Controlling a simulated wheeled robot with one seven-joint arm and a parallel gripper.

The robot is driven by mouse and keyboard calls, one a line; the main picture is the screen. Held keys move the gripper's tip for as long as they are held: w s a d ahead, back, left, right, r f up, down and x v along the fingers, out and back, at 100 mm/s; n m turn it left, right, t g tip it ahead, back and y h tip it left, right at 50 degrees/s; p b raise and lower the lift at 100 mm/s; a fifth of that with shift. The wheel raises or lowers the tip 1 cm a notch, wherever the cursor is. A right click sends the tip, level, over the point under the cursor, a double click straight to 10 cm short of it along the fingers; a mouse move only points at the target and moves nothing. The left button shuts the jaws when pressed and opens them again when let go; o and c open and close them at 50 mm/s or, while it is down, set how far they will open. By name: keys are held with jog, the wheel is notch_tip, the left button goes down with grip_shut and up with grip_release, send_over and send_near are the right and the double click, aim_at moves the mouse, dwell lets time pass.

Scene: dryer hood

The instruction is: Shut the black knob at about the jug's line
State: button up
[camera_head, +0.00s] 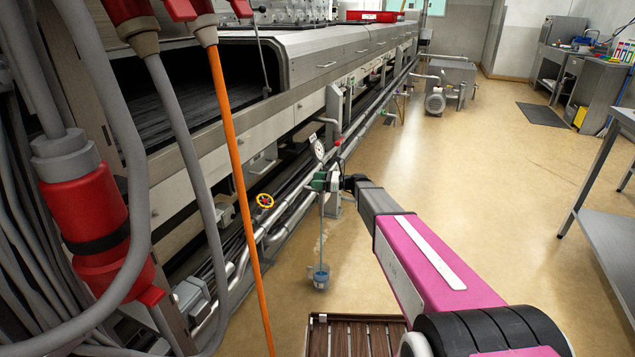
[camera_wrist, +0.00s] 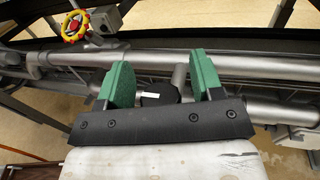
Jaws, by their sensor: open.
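The black knob (camera_wrist: 158,92) with a white mark lies between the two green fingers of my gripper (camera_wrist: 161,68) in the wrist view. The fingers stand wide apart, with visible gaps on both sides of the knob. In the head view my gripper (camera_head: 324,181) is at the pipes, and I cannot make out the knob there. A clear jug (camera_head: 320,277) with blue liquid stands on the floor below. A thin bluish stream (camera_head: 321,235) runs down from near the gripper into the jug.
A yellow and red handwheel (camera_head: 265,200) sits left of my gripper; it also shows in the wrist view (camera_wrist: 75,27). A round gauge (camera_head: 319,150) rises just above the gripper. A slatted wooden platform (camera_head: 350,338) is in front.

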jog(key=c, duration=0.9)
jog(key=shift+m+t, duration=0.3)
jog(key=shift+t, duration=0.2)
jog(key=m+t, duration=0.1)
jog(key=t, duration=0.1)
jog(key=shift+m+t+h, duration=0.3)
jog(key=shift+m+h, duration=0.1)
jog(key=m+t+h, duration=0.1)
jog(key=m+t, duration=0.1)
jog(key=t, duration=0.1)
jog(key=m+t+h, duration=0.1)
jog(key=t, duration=0.1)
jog(key=shift+w+d+m+h, duration=0.15)
jog(key=shift+w+m+h, duration=0.15)
jog(key=shift+m, duration=0.1)
jog(key=m+t+h, duration=0.1)
jog(key=h, duration=0.1)
jog(key=m+t+h, duration=0.1)
jog(key=m+t, duration=0.1)
jog(key=m+t+h, duration=0.1)
jog(key=t+h, duration=0.1)
jog(key=shift+w+d+m+h, duration=0.3)
jog(key=shift+w+m, duration=0.05)
jog(key=shift+m, duration=0.05)
jog(key=shift+w+d+m+t+h, duration=0.1)
jog(key=shift+m+t+h, duration=0.5)
jog(key=shift+h, duration=0.2)
